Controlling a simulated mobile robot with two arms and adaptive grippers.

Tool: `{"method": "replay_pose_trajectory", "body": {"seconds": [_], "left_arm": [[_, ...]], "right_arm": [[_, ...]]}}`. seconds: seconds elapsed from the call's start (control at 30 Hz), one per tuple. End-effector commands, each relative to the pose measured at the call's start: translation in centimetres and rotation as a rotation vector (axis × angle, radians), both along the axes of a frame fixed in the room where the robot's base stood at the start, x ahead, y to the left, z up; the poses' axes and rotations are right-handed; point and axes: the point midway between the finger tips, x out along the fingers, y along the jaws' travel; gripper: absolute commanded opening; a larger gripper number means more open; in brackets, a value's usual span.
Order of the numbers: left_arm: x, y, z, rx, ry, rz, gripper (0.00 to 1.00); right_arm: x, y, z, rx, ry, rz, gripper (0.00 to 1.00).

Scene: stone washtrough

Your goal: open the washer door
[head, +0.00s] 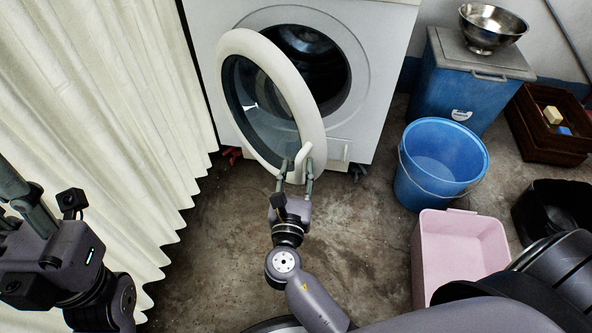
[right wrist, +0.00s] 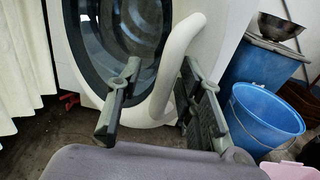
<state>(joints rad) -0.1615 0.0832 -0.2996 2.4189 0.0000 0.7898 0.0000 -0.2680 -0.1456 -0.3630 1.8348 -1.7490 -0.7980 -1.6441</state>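The white washer (head: 375,70) stands at the back, its dark drum opening (head: 320,65) partly in view. Its round door (head: 235,42), a white ring with dark glass, is swung well out from the front towards the left. The white curved door handle (head: 303,160) is at the ring's lower right edge. My right gripper (head: 295,172) is at the handle. In the right wrist view its fingers are apart, with the handle (right wrist: 170,75) between them, closer to the right finger; contact is unclear. My left gripper (head: 15,195) is at the left edge, away from the washer, its fingertips partly cut off.
A cream curtain (head: 110,110) hangs along the left. On the right are a blue bucket (head: 440,165), a pink basin (head: 460,250), a lidded blue bin (head: 465,85) with a metal bowl (head: 492,25), and a brown crate (head: 545,150). The floor before the washer is clear.

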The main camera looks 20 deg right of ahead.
Motion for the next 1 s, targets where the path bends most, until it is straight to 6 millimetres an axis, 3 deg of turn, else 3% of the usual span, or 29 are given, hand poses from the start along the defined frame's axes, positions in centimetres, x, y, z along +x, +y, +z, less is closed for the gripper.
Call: {"method": "replay_pose_trajectory", "body": {"seconds": [0.17, 0.63, 1.0], "left_arm": [[-0.6, 0.0, 0.3, 0.002, -0.011, 0.0, 0.4], [-0.5, 0.0, 0.3, -0.001, -0.01, 0.0, 0.4], [-0.5, 0.0, 0.3, -0.001, -0.01, 0.0, 0.4]], "right_arm": [[-1.0, 0.6, -0.1, 0.0, 0.002, 0.001, 0.34], [-9.1, 4.9, 0.0, -0.001, 0.004, 0.002, 0.34], [-10.6, 5.7, 0.1, -0.002, 0.001, -0.001, 0.34]]}}
